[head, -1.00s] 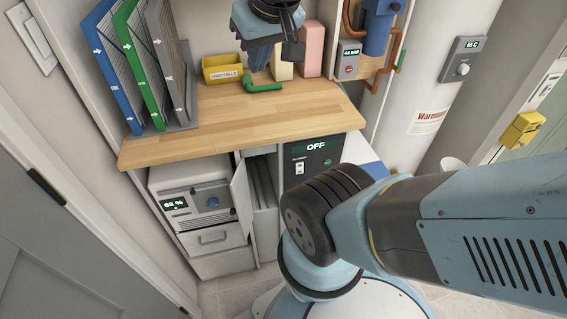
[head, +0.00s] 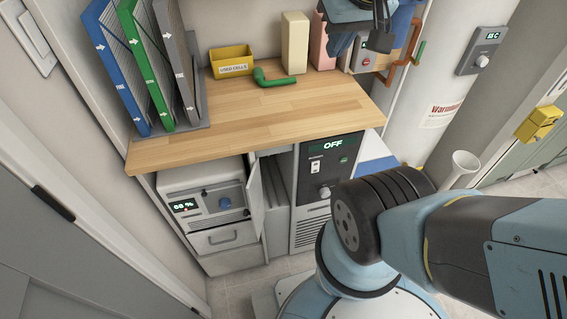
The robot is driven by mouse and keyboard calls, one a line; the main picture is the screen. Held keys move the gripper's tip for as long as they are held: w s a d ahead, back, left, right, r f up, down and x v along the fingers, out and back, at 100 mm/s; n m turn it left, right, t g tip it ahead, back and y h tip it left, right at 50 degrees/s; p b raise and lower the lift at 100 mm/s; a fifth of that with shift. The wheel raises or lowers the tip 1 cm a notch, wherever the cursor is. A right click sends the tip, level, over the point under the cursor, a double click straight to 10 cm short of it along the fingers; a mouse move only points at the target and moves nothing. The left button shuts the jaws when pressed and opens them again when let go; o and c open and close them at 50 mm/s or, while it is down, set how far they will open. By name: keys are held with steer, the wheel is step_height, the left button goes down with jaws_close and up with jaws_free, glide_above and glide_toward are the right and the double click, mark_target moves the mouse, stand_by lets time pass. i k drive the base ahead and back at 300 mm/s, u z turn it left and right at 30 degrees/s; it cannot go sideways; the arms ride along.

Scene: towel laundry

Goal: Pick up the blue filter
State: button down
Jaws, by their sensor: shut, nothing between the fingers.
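The blue filter (head: 101,52) stands upright and slightly tilted at the left end of the wooden bench, leftmost in a row. A green filter (head: 138,60) and a grey filter (head: 176,60) stand beside it, all in a grey rack (head: 192,127). My gripper (head: 381,42) is at the top right of the view, partly cut off by the top edge. Its fingers are together and empty. It is far to the right of the blue filter, across the bench.
A yellow used-cells bin (head: 232,60), a green pipe piece (head: 274,79), a cream block (head: 295,42) and a pink block (head: 321,48) are on the bench (head: 250,115). Copper pipes (head: 403,55) and a white tank (head: 440,75) stand right. The bench's front middle is clear.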

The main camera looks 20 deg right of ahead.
mark_target(100, 19)
steer(key=u, duration=1.05)
steer(key=k, duration=0.75)
steer(key=u, duration=0.2)
steer(key=i, duration=0.55)
steer(key=z, duration=0.1)
